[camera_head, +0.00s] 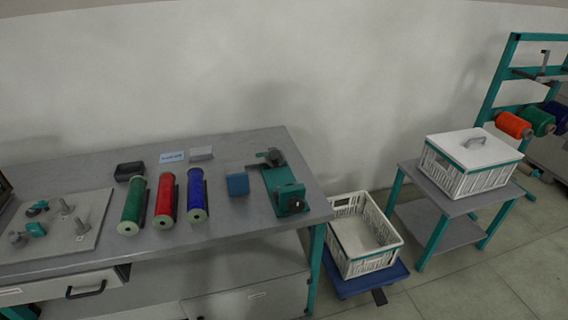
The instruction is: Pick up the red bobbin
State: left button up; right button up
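The red bobbin (165,199) lies on the grey workbench (250,222), its pale round end facing me. It lies between a green bobbin (133,205) on its left and a blue bobbin (196,195) on its right, with narrow gaps between them. A thin dark strip runs along the right side of the red bobbin. Neither of my grippers shows in the head view.
A teal winding device (283,187) and a blue box (237,184) are right of the bobbins. A plate with metal fittings (55,228) is at left. An open white crate (358,235) and a lidded crate (465,165) stand beyond the bench. The bench front is clear.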

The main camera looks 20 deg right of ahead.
aim_at(162, 219)
jog(key=i+l, duration=0.35)
jog(key=i, duration=0.15)
jog(key=i+l, duration=0.3)
jog(key=i, duration=0.2)
jog(key=k+j, duration=0.1)
jog(key=j, duration=1.2)
jog(key=k+u, duration=0.05)
